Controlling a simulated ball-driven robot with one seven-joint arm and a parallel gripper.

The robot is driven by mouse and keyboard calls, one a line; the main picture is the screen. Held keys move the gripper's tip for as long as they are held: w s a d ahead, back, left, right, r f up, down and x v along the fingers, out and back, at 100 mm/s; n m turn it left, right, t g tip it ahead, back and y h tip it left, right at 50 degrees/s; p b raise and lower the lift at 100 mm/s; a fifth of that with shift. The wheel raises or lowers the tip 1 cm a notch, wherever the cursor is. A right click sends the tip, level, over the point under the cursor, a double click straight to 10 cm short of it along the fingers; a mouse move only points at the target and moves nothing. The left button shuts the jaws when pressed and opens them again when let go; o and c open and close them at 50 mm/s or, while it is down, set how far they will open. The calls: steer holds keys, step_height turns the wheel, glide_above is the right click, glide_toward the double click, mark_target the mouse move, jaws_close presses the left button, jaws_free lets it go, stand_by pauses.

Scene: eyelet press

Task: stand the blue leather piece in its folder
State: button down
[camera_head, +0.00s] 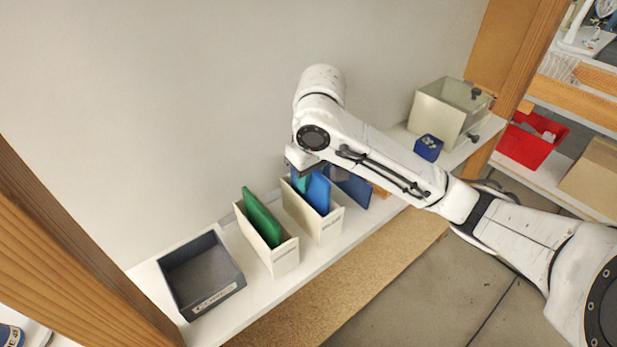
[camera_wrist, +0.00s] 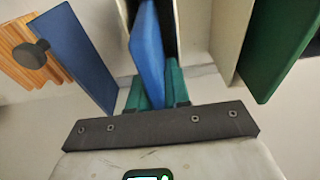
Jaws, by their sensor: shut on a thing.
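The blue leather piece (camera_head: 318,194) stands on edge at the mouth of a cream folder (camera_head: 326,229) in the head view. Its lower part is hidden behind the folder's front wall. My gripper (camera_head: 301,181) is over the far end of this folder, partly hidden by its own wrist. In the wrist view, the teal fingers of my gripper (camera_wrist: 155,92) are shut on the blue leather piece (camera_wrist: 149,50). The folder's pale wall (camera_wrist: 192,30) is just to the right of it. I cannot tell whether the piece touches the folder's bottom.
A green piece (camera_head: 260,214) stands in a second cream folder (camera_head: 285,259) to the left. A dark blue panel (camera_head: 353,188) leans to the right. A dark grey tray (camera_head: 202,276) is at the shelf's left end. A small blue box (camera_head: 428,148) and a clear-fronted box (camera_head: 443,108) stand farther right.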

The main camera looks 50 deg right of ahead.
steer(key=c, duration=1)
jaws_free()
steer(key=shift+r, duration=0.1)
steer(key=r, duration=0.3)
steer(key=s+r+p, duration=0.1)
steer(key=r, duration=0.3)
steer(key=r+p, duration=0.1)
steer(key=r, duration=0.2)
steer(key=shift+s+a+r, duration=0.25)
steer(key=shift+s, duration=0.05)
